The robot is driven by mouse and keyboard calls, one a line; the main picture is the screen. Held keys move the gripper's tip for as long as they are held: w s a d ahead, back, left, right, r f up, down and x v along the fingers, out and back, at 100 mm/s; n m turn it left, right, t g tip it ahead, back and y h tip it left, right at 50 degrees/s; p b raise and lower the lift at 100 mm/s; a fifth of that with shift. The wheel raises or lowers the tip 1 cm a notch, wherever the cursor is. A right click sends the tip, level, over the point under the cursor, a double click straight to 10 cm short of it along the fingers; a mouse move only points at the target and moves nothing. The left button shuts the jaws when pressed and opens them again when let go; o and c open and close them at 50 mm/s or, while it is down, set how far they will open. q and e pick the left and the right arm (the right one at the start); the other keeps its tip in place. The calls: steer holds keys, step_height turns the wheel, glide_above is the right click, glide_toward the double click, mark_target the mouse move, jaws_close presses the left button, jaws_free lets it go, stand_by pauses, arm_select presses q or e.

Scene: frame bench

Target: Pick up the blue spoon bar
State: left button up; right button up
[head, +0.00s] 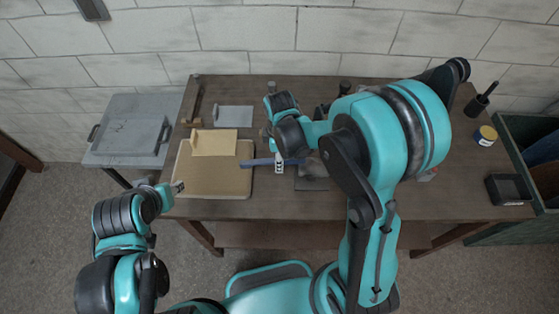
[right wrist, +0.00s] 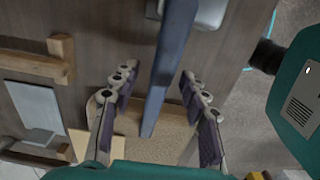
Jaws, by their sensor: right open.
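The blue spoon bar (head: 257,162) lies across the right edge of the tan board, pointing right over the bench. In the right wrist view the blue bar (right wrist: 164,72) runs from the top edge down between my right fingers. My right gripper (head: 279,164) is open over the bar; in the right wrist view its fingers (right wrist: 160,95) stand apart on both sides of it. Whether they touch it I cannot tell. The bar's right part is partly hidden by my gripper and arm. My left gripper (head: 178,187) is by the bench's front left edge, away from the bar; its jaw opening is unclear.
The tan board (head: 213,184) carries a lighter wooden piece (head: 214,142). A pale plate (head: 233,116) lies behind it. A grey tray (head: 127,128) stands left of the bench. A yellow-labelled jar (head: 485,136) and a black box (head: 509,189) stand at right.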

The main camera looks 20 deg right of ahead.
jaws_close()
steer(key=shift+r, duration=0.1)
